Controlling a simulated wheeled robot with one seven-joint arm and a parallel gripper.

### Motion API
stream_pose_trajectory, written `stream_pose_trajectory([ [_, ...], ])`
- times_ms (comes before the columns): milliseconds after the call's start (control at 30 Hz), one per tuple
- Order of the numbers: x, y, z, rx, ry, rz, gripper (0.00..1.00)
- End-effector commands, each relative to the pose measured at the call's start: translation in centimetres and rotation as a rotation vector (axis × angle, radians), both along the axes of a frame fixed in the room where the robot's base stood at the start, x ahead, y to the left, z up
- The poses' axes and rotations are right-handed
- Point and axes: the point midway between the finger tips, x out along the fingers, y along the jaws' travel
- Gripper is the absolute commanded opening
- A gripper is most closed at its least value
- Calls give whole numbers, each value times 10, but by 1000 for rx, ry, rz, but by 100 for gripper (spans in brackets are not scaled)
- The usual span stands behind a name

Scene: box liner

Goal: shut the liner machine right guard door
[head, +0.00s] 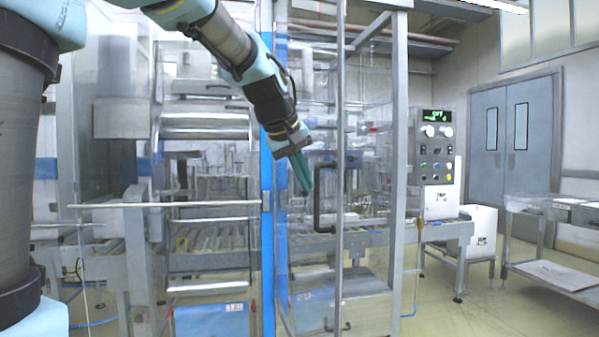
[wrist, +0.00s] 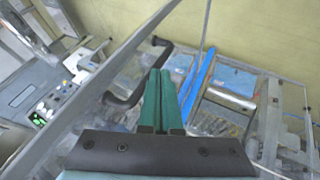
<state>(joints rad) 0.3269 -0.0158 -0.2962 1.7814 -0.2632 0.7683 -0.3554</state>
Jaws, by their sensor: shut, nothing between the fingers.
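The right guard door (head: 340,110) is a clear panel with a grey metal frame on the liner machine. Its upright frame bar stands apart from the grey machine post (head: 398,150) to its right, so the door looks open. A black D-shaped handle (head: 322,195) sits on the door just left of that bar. My gripper (head: 304,184), with teal fingers, is shut and empty, pointing down just left of the handle. In the wrist view the closed fingertips (wrist: 162,73) lie beside the black handle (wrist: 133,96). I cannot tell whether they touch the door.
A blue upright post (head: 267,180) stands left of the door. A control panel (head: 434,146) with a green display is on the right. A white box (head: 480,228) and a metal table (head: 560,262) stand further right. Floor at the front right is clear.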

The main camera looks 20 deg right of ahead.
Motion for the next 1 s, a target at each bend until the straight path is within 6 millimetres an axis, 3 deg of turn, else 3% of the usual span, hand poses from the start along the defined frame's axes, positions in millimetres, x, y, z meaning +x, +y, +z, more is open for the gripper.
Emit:
stream_pose_trajectory([
  [267, 19, -28, -45, 1, 4, -3, 0],
  [500, 18, -59, -41, 0, 1, -3, 0],
  [1000, 18, -66, -42, 0, 0, -1, 0],
])
